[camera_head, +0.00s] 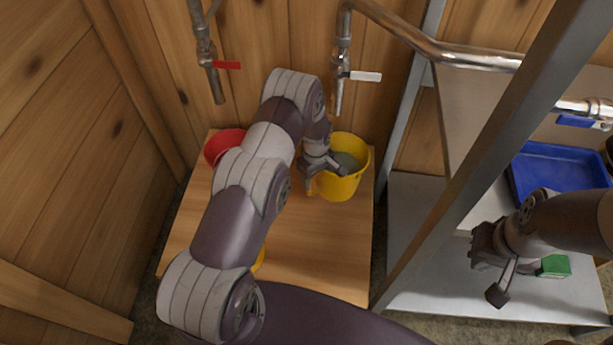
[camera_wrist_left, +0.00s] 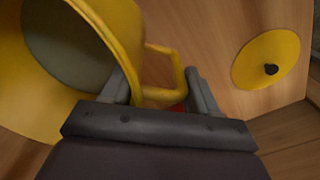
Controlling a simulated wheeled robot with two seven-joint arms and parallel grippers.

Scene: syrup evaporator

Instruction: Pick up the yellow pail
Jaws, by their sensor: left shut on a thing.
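The yellow pail (camera_head: 342,187) stands upright on the wooden table under the tap with the white lever. Its inside looks grey-green. My left gripper (camera_head: 326,166) is at the pail's left side.
A red pail (camera_head: 221,143) stands left of the yellow one, partly behind my left arm. A yellow lid (camera_wrist_left: 268,60) with a black knob lies on the table (camera_head: 325,255). A metal rack (camera_head: 412,222) with a blue tray (camera_head: 560,180) and green box (camera_head: 555,266) is right.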

